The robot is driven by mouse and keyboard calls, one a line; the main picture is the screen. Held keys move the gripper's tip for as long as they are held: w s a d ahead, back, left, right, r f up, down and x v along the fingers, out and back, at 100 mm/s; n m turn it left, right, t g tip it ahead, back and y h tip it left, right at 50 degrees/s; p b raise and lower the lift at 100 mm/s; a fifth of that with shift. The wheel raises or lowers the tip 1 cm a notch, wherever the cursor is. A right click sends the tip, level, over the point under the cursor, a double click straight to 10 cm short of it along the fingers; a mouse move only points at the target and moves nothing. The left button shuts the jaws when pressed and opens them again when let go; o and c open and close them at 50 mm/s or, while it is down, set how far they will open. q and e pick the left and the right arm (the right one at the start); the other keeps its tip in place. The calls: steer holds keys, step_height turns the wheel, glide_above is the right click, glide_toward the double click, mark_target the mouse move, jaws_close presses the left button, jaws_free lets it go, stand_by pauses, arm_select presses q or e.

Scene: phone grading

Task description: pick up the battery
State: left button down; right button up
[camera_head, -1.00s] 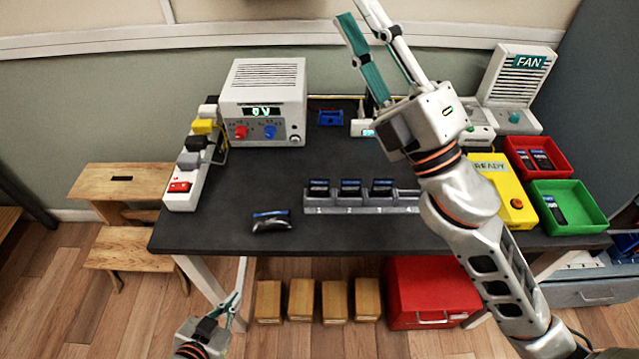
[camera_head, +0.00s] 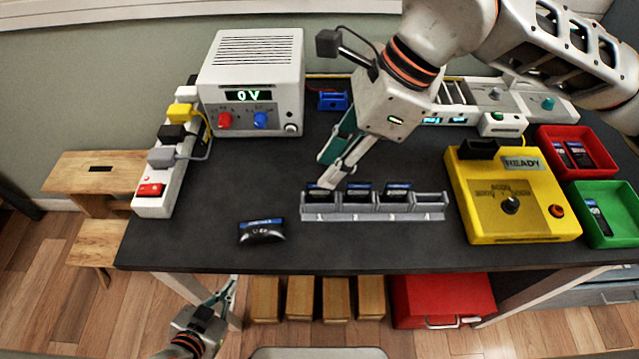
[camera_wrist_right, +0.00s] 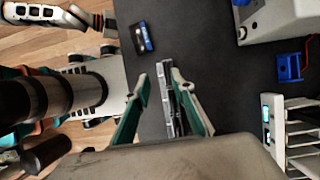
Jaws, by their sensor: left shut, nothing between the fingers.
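Three dark batteries with blue tops stand in a grey rack (camera_head: 420,213): the left one (camera_head: 317,196), the middle one (camera_head: 358,191) and the right one (camera_head: 397,191). The rack's right end slot is empty. Another dark battery (camera_head: 262,232) with a blue label lies apart at the table's front left; it shows in the right wrist view (camera_wrist_right: 143,37). My right gripper (camera_head: 328,178) is above the rack's left end, fingers apart. In the right wrist view my right gripper (camera_wrist_right: 160,88) has the rack (camera_wrist_right: 162,80) between its fingers. My left gripper (camera_head: 229,288) is shut and empty, low beside the table.
A power supply (camera_head: 250,85) and a power strip (camera_head: 158,185) stand at the left. A yellow test box (camera_head: 470,215), a red bin (camera_head: 550,146) and a green bin (camera_head: 590,238) with batteries are at the right. The table's front middle is clear.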

mark_target(316, 194)
steer(key=shift+w+d+f+h, duration=0.3)
steer(key=shift+w+d+f, duration=0.15)
steer(key=shift+f, duration=0.1)
steer(key=x, duration=0.3)
steer(key=b+x, duration=0.1)
steer(key=x, duration=0.2)
steer(key=shift+w+a+f, duration=0.2)
steer(key=shift+a+f, duration=0.1)
steer(key=shift+a, duration=0.05)
jaws_close()
